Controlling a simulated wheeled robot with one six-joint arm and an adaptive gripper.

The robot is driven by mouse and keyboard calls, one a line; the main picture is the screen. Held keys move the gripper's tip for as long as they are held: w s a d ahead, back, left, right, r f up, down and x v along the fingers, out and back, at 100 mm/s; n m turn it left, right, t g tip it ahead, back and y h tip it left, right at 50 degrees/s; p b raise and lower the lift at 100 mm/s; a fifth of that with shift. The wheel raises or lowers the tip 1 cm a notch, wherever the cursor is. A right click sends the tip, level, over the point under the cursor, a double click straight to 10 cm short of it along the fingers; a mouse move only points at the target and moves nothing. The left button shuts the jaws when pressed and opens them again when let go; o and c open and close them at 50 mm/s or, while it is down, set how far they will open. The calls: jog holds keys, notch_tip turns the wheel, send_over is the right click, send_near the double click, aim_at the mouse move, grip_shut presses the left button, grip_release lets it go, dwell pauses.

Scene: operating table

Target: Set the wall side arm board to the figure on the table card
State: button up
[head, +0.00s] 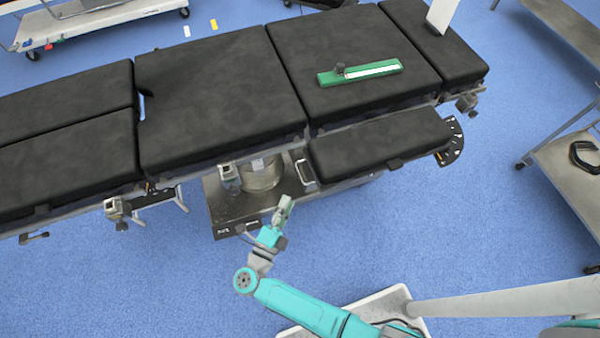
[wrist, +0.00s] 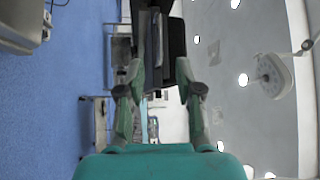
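A black padded arm board (head: 380,142) lies along the near side of the operating table (head: 220,90), almost parallel to its edge. A dark dial plate with pale marks (head: 455,143) shows at its right end, its figures too small to read. A metal handle (head: 305,172) is at its left end. A white upright piece (head: 441,14), possibly the card, is cut off at the top. My gripper (head: 283,210) is below and left of the handle, apart from it. In the wrist view my gripper (wrist: 160,90) is open and empty, with dark padding beyond the fingers.
A green tool with a white strip (head: 360,72) lies on the table pad. Metal clamps (head: 115,208) jut from the near rail. The table base (head: 240,205) stands below. A trolley (head: 575,165) with a black loop is at right. Blue floor is clear at lower left.

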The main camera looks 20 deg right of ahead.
aim_at(300, 173)
jog(key=shift+x, duration=5.3)
jog(key=shift+w+f, duration=0.1)
grip_shut()
